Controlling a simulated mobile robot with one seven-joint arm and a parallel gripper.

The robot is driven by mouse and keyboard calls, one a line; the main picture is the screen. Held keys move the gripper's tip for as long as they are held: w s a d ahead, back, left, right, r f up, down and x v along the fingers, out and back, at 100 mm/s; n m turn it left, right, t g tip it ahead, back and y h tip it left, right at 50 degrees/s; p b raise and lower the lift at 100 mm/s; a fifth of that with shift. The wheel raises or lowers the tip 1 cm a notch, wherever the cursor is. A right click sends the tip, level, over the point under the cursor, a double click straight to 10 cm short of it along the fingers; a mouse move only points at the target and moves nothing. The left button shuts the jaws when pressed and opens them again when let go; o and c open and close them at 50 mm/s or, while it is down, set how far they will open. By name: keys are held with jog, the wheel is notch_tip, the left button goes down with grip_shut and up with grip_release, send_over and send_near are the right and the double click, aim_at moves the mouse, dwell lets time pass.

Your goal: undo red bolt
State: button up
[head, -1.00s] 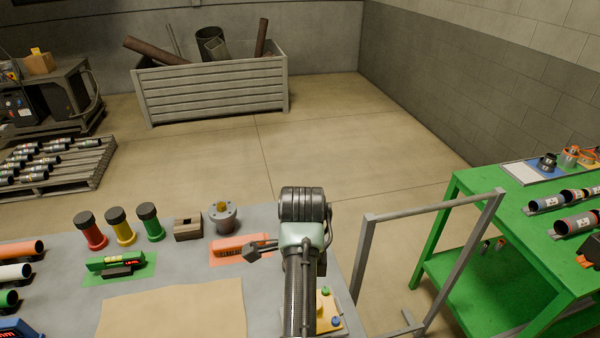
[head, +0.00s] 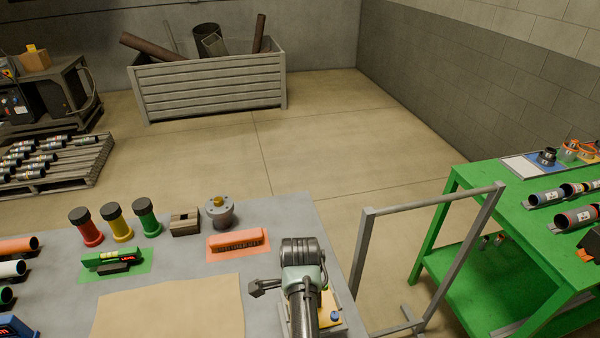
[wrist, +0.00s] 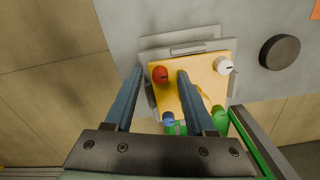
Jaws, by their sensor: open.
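The yellow plate (wrist: 205,80) carries a bolt near each corner in the wrist view. The red bolt (wrist: 160,74) is at its upper left, the white bolt (wrist: 223,66) upper right, the blue bolt (wrist: 168,118) lower left and the green bolt (wrist: 217,111) lower right. My gripper (wrist: 160,71) is open, and the red bolt appears between its two blue fingertips. I cannot tell how far the tips are above the bolt or whether they touch it. In the head view my arm covers much of the yellow plate (head: 329,309).
The plate is at the right end of the grey table (head: 290,220). An orange block (head: 237,241) lies behind it, with a grey flanged part (head: 219,211) beyond. A grey metal frame (head: 366,270) stands just right, before a green table (head: 485,210).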

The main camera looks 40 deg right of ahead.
grip_shut()
